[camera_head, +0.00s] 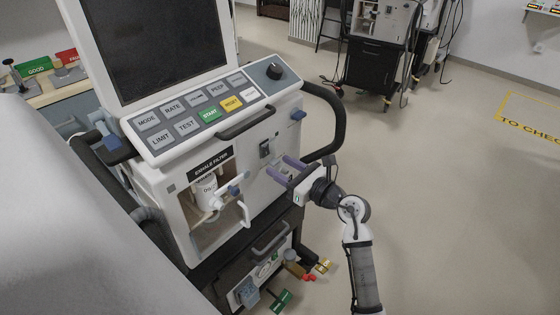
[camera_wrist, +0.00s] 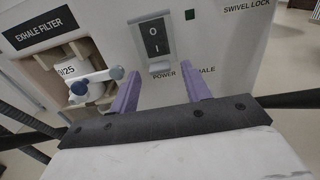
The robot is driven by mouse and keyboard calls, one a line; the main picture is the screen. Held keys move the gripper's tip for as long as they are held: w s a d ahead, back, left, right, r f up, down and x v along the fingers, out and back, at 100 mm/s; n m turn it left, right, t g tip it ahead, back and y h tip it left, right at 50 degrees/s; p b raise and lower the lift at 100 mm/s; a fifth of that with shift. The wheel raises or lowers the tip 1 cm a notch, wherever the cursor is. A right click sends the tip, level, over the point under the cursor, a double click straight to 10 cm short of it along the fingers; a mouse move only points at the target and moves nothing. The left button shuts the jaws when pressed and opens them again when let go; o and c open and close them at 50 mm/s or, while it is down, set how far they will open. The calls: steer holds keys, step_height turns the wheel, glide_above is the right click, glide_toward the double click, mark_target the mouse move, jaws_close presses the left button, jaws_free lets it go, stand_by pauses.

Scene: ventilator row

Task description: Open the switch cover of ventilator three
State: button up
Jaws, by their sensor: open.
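The ventilator (camera_head: 215,140) in front of me has a power switch on its front panel, a dark plate marked 0 and I (camera_wrist: 153,38). A pale frame with a grey lip (camera_wrist: 160,68) surrounds it, seemingly the switch cover; I cannot tell whether it is closed. The switch also shows small in the head view (camera_head: 265,148). My gripper (camera_head: 280,166) is open, its purple fingers pointing at the panel just below the switch. In the wrist view, my gripper (camera_wrist: 163,84) has nothing between its fingers, below the switch. No ventilator number is readable.
An exhale filter bay (camera_head: 210,200) with a white canister and blue-knobbed lever lies left of the switch. A black side handle (camera_head: 335,120) curves close to my arm on the right. A drawer handle (camera_head: 270,238) sits below. Open floor (camera_head: 440,200) lies to the right.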

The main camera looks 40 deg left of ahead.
mark_target(276, 162)
steer(key=shift+a, duration=0.75)
steer(key=c, duration=1)
steer(key=d+r+h+p, duration=0.1)
steer(key=p, duration=0.1)
steer(key=r+h+p, duration=0.1)
steer(key=h+p, duration=0.1)
steer(key=p, duration=0.1)
steer(key=shift+d+r+h, duration=0.1)
steer(key=shift+d+h, duration=0.2)
steer(key=shift+d, duration=0.1)
steer(key=r+h+p, duration=0.1)
steer(key=h, duration=0.1)
steer(key=d+r+h+p, duration=0.1)
steer(key=h+p, duration=0.1)
steer(key=shift+d+r+h, duration=0.1)
steer(key=shift+d+h, duration=0.05)
steer(key=shift+h, duration=0.15)
steer(key=shift+a+r+h+p, duration=0.1)
steer(key=shift+r+h+p, duration=0.35)
steer(key=shift+r+h, duration=0.7)
steer(key=shift+a+r+h+p, duration=0.1)
steer(key=shift+r+h+p, duration=0.4)
steer(key=shift+h, duration=1.3)
steer(key=shift+a+r+h+p, duration=0.1)
steer(key=shift+r+h+p, duration=0.3)
steer(key=shift+r+h, duration=0.75)
steer(key=shift+f+h, duration=0.3)
steer(key=shift+h, duration=0.2)
